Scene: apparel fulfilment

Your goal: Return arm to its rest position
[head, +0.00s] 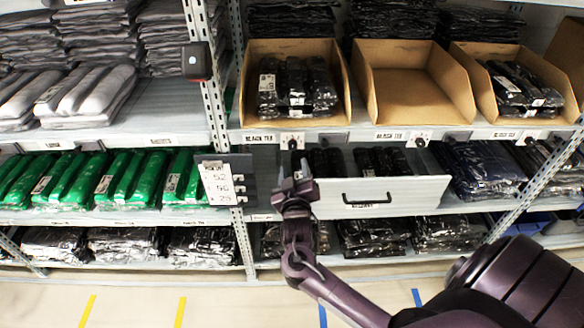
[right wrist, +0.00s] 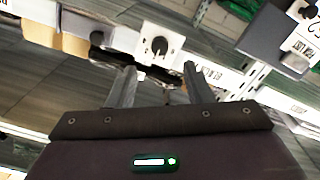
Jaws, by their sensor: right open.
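My right arm comes in from the lower right of the head view. Its gripper (head: 298,172) is in front of the shelving, near the left end of a white drawer (head: 420,190). In the right wrist view the two fingers of the gripper (right wrist: 160,82) stand apart with nothing held between them. A white square part with a dark knob (right wrist: 158,45) shows beyond the fingers. My left gripper is not in view.
The drawer is pulled out and holds dark packages (head: 380,160). Cardboard bins (head: 410,90) stand on the shelf above. A label sign (head: 218,183) hangs left of the gripper, beside green packages (head: 120,180). Floor (head: 140,300) is clear at the lower left.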

